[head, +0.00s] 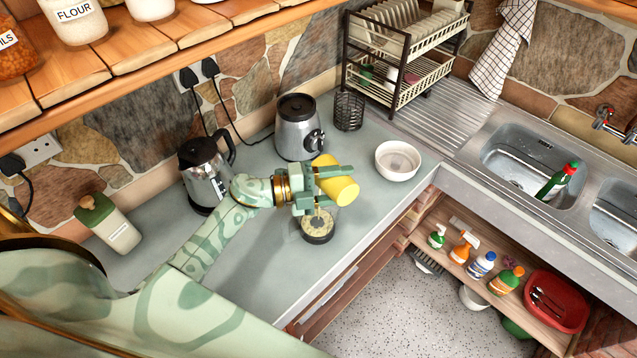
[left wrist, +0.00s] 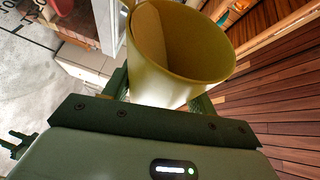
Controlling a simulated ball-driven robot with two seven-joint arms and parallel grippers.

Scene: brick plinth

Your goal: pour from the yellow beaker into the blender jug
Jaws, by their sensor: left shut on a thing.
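My left gripper (head: 334,184) is shut on the yellow beaker (head: 341,190) and holds it tilted above the counter. In the left wrist view the beaker (left wrist: 165,75) shows its wide open mouth and bare inner wall; its bottom is hidden. The blender jug (head: 317,229), clear with a dark base and pale yellowish matter inside, stands upright on the counter just below the beaker. The gripper partly covers its top, and I cannot tell whether anything is flowing. A small dark green pronged shape at the left wrist view's left edge may be my right gripper; its jaws are unclear.
A kettle (head: 205,172) stands left of the jug, and a steel appliance (head: 297,128) stands behind it. A white bowl (head: 398,161) is to the right. A dish rack (head: 405,65) and sink (head: 530,160) lie farther right. The counter's front edge is close to the jug.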

